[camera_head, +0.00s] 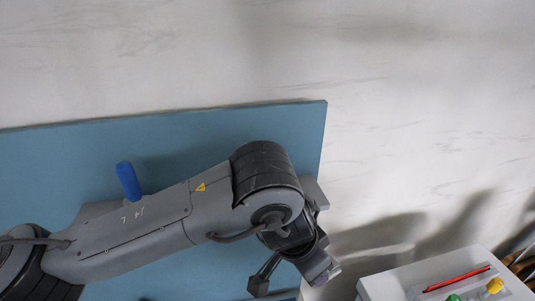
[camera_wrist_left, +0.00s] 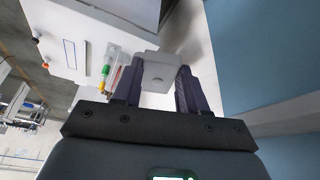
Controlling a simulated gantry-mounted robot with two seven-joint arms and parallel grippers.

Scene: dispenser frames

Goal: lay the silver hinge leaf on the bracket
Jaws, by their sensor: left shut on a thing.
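My left gripper (camera_head: 291,280) hangs at the end of my left arm at the lower middle of the head view. In the left wrist view its two dark fingers (camera_wrist_left: 160,66) are shut on a pale grey flat piece, which looks like the silver hinge leaf (camera_wrist_left: 158,74). The leaf sticks out a little beyond the fingertips. In the head view I cannot make the leaf out clearly. I cannot identify the bracket in either view. My right gripper is not in view.
A blue panel (camera_head: 60,160) lies behind and under my arm, with a blue peg-like piece (camera_head: 128,180) beside the arm. A white box (camera_head: 390,284) at the lower right carries a red rod (camera_head: 457,278), a yellow knob (camera_head: 495,285) and a green knob (camera_head: 454,297). The pale marbled surface is bare.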

